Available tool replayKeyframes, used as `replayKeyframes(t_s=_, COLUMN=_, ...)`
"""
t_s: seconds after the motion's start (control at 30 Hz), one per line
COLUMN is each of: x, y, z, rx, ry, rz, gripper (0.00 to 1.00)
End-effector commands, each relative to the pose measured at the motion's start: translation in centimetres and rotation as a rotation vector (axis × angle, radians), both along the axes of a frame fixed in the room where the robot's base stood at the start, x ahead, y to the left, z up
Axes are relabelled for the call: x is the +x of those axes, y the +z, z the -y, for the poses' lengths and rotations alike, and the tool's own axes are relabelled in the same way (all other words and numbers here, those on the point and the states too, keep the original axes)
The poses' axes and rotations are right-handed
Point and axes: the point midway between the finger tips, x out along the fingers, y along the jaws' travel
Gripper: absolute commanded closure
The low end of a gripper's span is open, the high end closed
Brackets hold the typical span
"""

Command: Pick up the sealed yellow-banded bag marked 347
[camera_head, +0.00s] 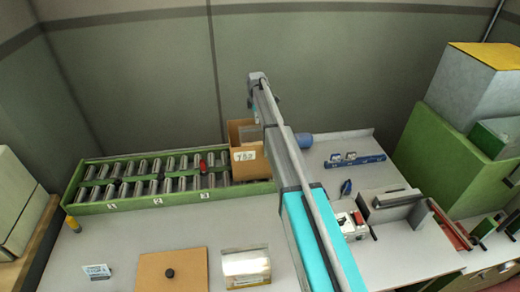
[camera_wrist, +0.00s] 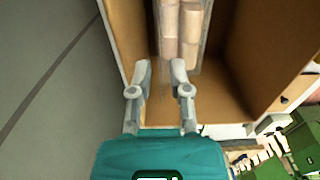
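In the wrist view, a clear bag (camera_wrist: 183,30) of pale, tan cylindrical corks is upright inside an open cardboard box (camera_wrist: 245,60). Its marking and any yellow band are not visible. My gripper (camera_wrist: 161,66) is open, with its two fingers apart and nothing seen between their tips. The fingertips point toward the bag's lower end; the right one is close to it, and I cannot tell if they touch. In the head view, the cardboard box (camera_head: 246,160) has a white number label, too small to read surely. My arm passes in front of it and the gripper cannot be made out.
A green roller rack (camera_head: 140,202) stands left of the box. A blue cup-like thing (camera_head: 304,141) and a blue rack (camera_head: 354,162) are to the right. A brown board with a black knob (camera_head: 150,272) and a clear-topped packet (camera_head: 246,266) lie in front. The box walls are close around my gripper.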

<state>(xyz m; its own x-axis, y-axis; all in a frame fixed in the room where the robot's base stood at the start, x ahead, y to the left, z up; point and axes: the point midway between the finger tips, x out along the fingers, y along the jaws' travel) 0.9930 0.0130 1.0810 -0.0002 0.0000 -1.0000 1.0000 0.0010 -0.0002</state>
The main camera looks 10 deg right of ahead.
Motion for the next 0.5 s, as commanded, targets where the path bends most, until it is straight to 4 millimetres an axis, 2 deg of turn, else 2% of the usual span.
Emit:
replayKeyframes(t_s=0.27, x=0.0, y=-0.8, z=-0.1, rx=0.0, ry=0.0, rz=0.0, gripper=0.76)
replayKeyframes(t_s=0.5, x=0.1, y=-2.6, z=-0.4, rx=0.0, ry=0.0, rz=0.0, gripper=0.76)
